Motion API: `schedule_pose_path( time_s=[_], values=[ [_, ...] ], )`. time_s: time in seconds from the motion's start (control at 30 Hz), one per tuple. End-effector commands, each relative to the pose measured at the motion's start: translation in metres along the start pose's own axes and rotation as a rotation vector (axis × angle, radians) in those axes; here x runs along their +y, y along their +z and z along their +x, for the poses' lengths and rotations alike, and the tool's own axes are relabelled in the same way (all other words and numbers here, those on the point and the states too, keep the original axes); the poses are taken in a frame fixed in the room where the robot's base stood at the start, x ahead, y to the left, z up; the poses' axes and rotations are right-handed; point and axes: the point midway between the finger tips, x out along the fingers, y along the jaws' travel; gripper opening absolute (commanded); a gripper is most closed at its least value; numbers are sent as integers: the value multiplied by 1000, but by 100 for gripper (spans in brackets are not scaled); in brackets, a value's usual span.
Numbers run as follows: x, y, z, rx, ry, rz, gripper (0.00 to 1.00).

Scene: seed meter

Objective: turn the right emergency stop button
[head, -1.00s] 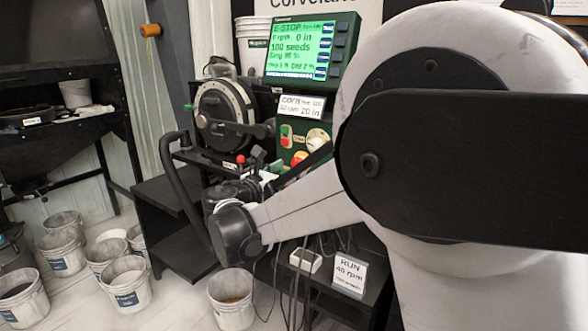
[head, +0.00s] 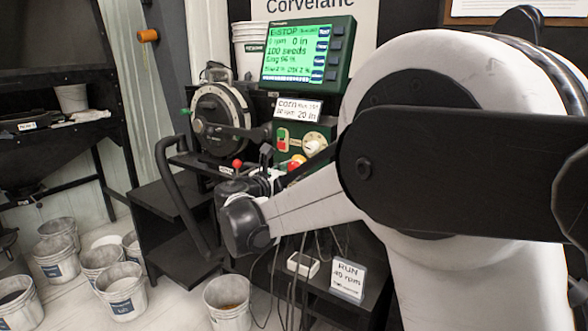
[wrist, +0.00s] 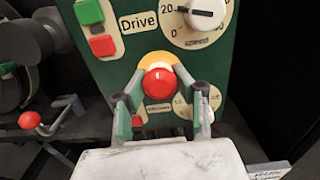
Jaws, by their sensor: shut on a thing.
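The emergency stop button (wrist: 159,83) is a round red head on a yellow base, low on the green panel (wrist: 130,62). In the wrist view the fingers of my gripper (wrist: 158,91) stand on the left and right of the red head and are shut on it. In the head view the button (head: 297,162) shows only in part behind my arm, and my fingers there are too small and covered to make out. The display (head: 306,55) above the panel reads E-STOP and 0 rpm.
Green and red drive buttons (wrist: 95,28) and a white speed knob (wrist: 205,13) sit above the stop button. A red-balled lever (wrist: 30,119) stands to the left. A small sign (head: 347,280) and several buckets (head: 228,300) are lower down.

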Motion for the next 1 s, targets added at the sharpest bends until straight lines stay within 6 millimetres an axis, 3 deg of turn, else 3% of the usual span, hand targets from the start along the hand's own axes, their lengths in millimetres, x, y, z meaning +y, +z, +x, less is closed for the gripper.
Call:
schedule_pose_path(
  time_s=[0.07, 0.37, 1.0],
  values=[
    [0, 0, 0, 0, 0, 0, 0],
    [0, 0, 0, 0, 0, 44, 0],
    [0, 0, 0, 0, 0, 450, 0]
  ],
)
